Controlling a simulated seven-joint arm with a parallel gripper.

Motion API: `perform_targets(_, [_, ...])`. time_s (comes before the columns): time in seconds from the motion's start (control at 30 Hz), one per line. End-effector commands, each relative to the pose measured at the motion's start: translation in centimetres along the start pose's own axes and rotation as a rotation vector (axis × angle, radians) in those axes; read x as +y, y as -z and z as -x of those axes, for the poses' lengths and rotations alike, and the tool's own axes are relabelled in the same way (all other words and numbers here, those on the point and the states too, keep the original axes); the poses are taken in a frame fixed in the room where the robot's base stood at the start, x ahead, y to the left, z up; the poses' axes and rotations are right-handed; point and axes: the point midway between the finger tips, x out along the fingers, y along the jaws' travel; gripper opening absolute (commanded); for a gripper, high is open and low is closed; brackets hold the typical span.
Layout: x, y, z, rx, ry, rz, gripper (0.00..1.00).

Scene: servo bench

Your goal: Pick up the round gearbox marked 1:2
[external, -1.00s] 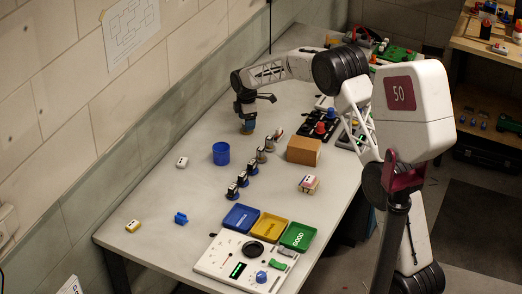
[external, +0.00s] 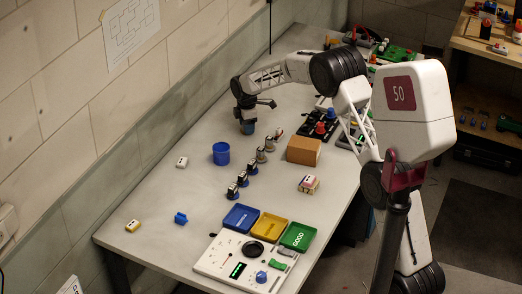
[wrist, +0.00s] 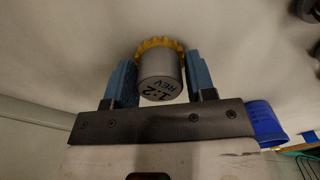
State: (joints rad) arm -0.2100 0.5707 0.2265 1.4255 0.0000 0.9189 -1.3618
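The round gearbox (wrist: 162,75) is a grey cylinder with a yellow toothed rim. Its end, facing the wrist camera, reads "1:2 REV" upside down. My gripper (wrist: 161,62) has its two blue fingers on either side of it.
A blue cup (external: 221,153) stands nearby, and it shows in the wrist view (wrist: 265,122). Blue (external: 241,218), yellow (external: 269,229) and green (external: 297,236) trays are at the front.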

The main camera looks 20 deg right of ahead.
Motion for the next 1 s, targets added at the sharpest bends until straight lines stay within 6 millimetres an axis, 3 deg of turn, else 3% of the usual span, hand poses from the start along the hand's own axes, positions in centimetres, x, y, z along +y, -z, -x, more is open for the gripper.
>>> perform_targets(0.03, [0.0,0.0,0.0,0.0,0.0,0.0,0.43])
perform_targets(0.2, [0.0,0.0,0.0,0.0,0.0,0.0,0.17])
perform_targets(0.63, [0.0,0.0,0.8,0.0,-0.001,0.0,0.16])
perform_targets(1.0, [0.0,0.0,5.5,0.0,-0.002,0.0,0.16])
